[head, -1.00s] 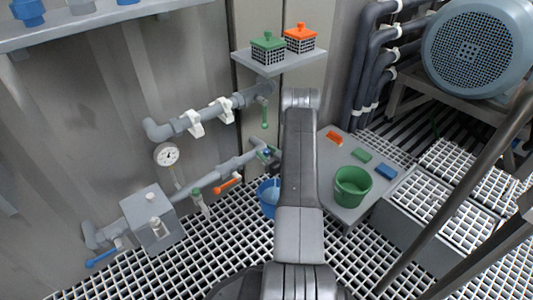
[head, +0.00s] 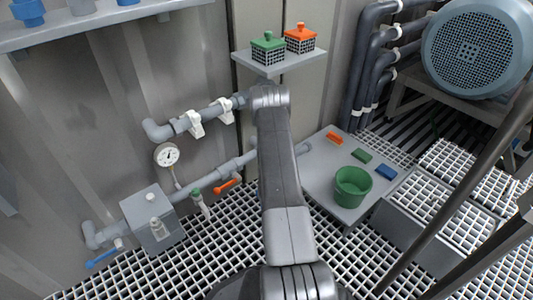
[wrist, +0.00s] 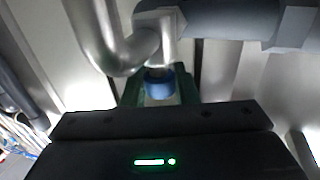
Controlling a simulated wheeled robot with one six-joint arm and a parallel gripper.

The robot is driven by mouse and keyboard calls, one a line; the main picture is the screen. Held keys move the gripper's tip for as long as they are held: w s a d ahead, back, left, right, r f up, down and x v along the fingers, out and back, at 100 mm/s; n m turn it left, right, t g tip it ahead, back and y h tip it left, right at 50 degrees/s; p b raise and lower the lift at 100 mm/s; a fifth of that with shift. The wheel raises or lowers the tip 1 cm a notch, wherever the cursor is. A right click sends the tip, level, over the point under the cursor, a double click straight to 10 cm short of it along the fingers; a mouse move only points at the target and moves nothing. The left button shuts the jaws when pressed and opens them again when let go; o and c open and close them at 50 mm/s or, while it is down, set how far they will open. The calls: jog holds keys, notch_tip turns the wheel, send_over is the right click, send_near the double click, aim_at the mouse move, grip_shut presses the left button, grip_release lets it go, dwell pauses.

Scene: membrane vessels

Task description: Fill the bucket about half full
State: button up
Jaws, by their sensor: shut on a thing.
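In the wrist view, my gripper (wrist: 160,92) has its dark green fingers on both sides of a round blue knob (wrist: 158,84), shut on it. The knob sits under a grey pipe fitting, beside a curved shiny metal pipe (wrist: 125,55). My gripper is hidden behind my arm in the head view. The blue bucket on the floor grating is hidden behind my arm now, so its water level cannot be seen. A green bucket (head: 352,187) stands upright on a low grey platform (head: 318,185) to the right of my arm.
Orange, green and blue blocks (head: 362,156) lie by the green bucket. Wall pipes with a gauge (head: 167,155), an orange-handled valve (head: 225,186) and a grey box (head: 152,218) are at left. A shelf (head: 280,62) holds two lidded baskets. A large motor (head: 478,48) stands at right.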

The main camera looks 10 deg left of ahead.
jog(key=m+t+h, duration=0.2)
jog(key=m+h, duration=0.1)
jog(key=h, duration=0.2)
jog(key=shift+a, duration=0.15)
jog(key=shift+m+t+h, duration=0.4)
jog(key=shift+m+h, duration=1.7)
jog(key=shift+h, duration=0.8)
jog(key=o, duration=0.9)
jog(key=shift+o, duration=0.2)
jog(key=s+a+p, duration=0.1)
jog(key=s+p, duration=0.3)
jog(key=s, duration=0.9)
jog(key=shift+s, duration=0.4)
jog(key=shift+w, duration=0.1)
